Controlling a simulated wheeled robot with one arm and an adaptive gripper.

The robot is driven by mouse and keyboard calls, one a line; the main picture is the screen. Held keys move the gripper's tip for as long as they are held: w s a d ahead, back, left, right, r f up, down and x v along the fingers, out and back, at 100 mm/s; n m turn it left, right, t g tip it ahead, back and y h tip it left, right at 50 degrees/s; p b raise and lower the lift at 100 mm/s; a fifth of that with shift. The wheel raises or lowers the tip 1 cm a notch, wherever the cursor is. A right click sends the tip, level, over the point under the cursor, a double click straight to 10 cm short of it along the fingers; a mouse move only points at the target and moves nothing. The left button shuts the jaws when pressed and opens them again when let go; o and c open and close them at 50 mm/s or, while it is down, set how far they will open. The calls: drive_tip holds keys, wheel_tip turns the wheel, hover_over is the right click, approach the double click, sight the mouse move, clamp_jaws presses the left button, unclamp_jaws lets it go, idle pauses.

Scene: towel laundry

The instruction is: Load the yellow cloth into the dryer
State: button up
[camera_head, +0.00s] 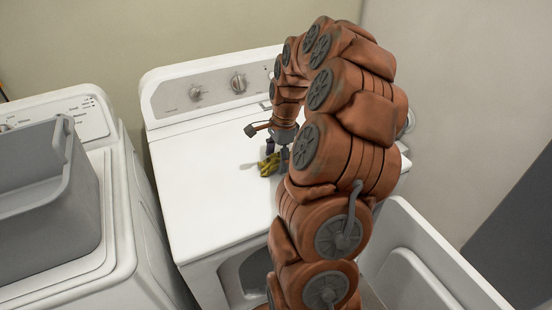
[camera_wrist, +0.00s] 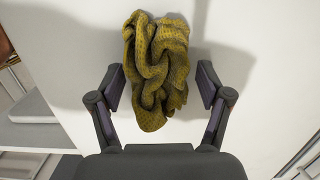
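The yellow cloth (camera_head: 268,165) lies crumpled on the white top of the dryer (camera_head: 205,190). In the wrist view the cloth (camera_wrist: 155,65) sits in front of and partly between my fingers, with a gap on each side. My gripper (camera_wrist: 161,87) is open and holds nothing. In the head view my gripper (camera_head: 278,158) points down at the cloth, and my arm hides part of the dryer's top and front. A dark opening (camera_head: 250,274) shows low on the dryer's front, partly hidden by my arm.
A white washer (camera_head: 120,215) with a grey basket (camera_head: 45,215) on it stands at the left. A white open tub (camera_head: 455,275) stands at the lower right. The dryer's control panel (camera_head: 215,85) rises at the back, against the wall. The left part of the dryer's top is clear.

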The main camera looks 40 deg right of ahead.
drive_tip(key=shift+o, duration=0.4)
drive_tip(key=shift+r, duration=0.1)
drive_tip(key=shift+r, duration=0.2)
wheel_tip(320, 180, up, 12)
drive_tip(key=d+b, duration=0.1)
drive_tip(key=b, duration=0.2)
drive_tip(key=shift+s+d+f, duration=0.2)
drive_tip(key=shift+s+d, duration=0.1)
drive_tip(key=shift+d, duration=0.05)
